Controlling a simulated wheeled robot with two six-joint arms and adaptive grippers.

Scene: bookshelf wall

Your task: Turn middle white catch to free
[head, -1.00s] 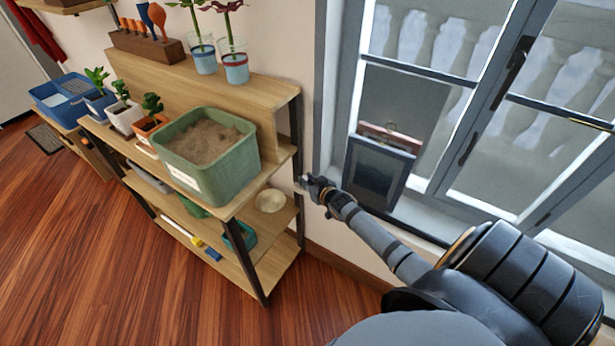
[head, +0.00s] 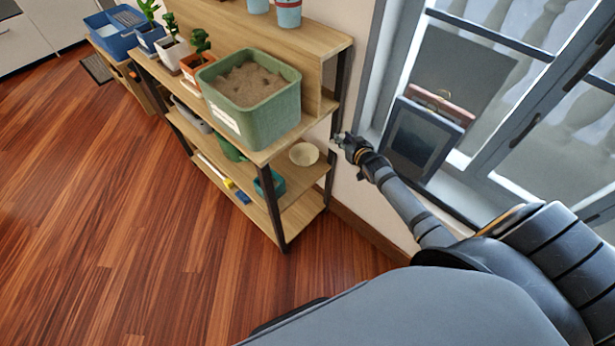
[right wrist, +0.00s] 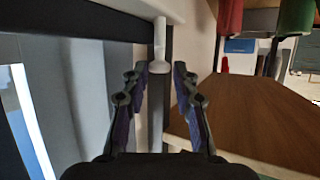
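In the right wrist view a white upright peg (right wrist: 160,42) hangs below a white horizontal bar, with a grey rod (right wrist: 157,125) under it. I cannot tell whether this peg is the middle white catch; no catch is clear in the head view. My right gripper (head: 341,141) is beside the shelf's rear post, left of the window. In the right wrist view its two fingers (right wrist: 160,68) are apart, one on each side of the peg and rod in the picture. Contact with either is not clear. My left gripper is not in view.
A wooden shelf unit (head: 233,17) holds a green tub of sand (head: 293,98), potted plants and a bowl (head: 304,154). A dark frame (head: 418,140) leans at the window (head: 490,75). The wooden floor (head: 120,220) at left is clear.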

